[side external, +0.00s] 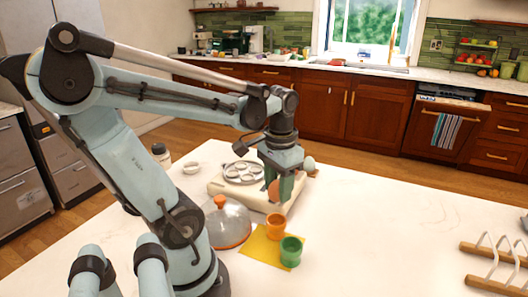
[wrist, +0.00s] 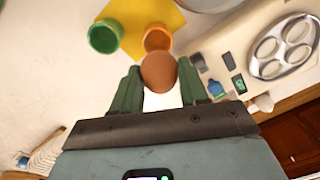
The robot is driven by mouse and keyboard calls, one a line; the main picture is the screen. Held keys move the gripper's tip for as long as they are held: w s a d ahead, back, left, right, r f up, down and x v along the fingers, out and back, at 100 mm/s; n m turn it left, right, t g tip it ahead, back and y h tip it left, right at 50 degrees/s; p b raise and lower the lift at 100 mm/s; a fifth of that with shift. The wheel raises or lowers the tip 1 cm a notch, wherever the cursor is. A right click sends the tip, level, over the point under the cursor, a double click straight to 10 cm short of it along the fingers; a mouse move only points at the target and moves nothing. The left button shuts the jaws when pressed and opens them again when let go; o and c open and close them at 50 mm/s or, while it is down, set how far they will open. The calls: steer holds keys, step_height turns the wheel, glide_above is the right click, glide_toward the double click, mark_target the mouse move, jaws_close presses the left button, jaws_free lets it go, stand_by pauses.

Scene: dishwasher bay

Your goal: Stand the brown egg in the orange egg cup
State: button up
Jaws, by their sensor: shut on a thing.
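My gripper (wrist: 160,80) is shut on the brown egg (wrist: 158,72), which sits between its green fingertips in the wrist view. In the side view the egg (side external: 273,190) shows beside the fingers (side external: 285,190), raised above the table. The orange egg cup (side external: 276,226) stands upright on a yellow cloth, lower than the egg and apart from it. In the wrist view the orange cup (wrist: 157,37) lies just past the egg, which covers a little of its near edge. The inside of the orange cup is partly visible and looks empty.
A green egg cup (side external: 290,252) stands beside the orange one on the yellow cloth (side external: 255,250). A clear dome (side external: 228,225) with an orange rim is left of it. A pale appliance with a ringed tray (side external: 243,172) is behind. A wire rack (side external: 495,262) is at right; table between is clear.

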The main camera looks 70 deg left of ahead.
steer(key=shift+f, duration=2.8)
steer(key=shift+f, duration=0.75)
steer(key=o, duration=1)
steer(key=shift+r, duration=0.1)
steer(key=shift+r, duration=3.95)
steer(key=shift+w, duration=0.1)
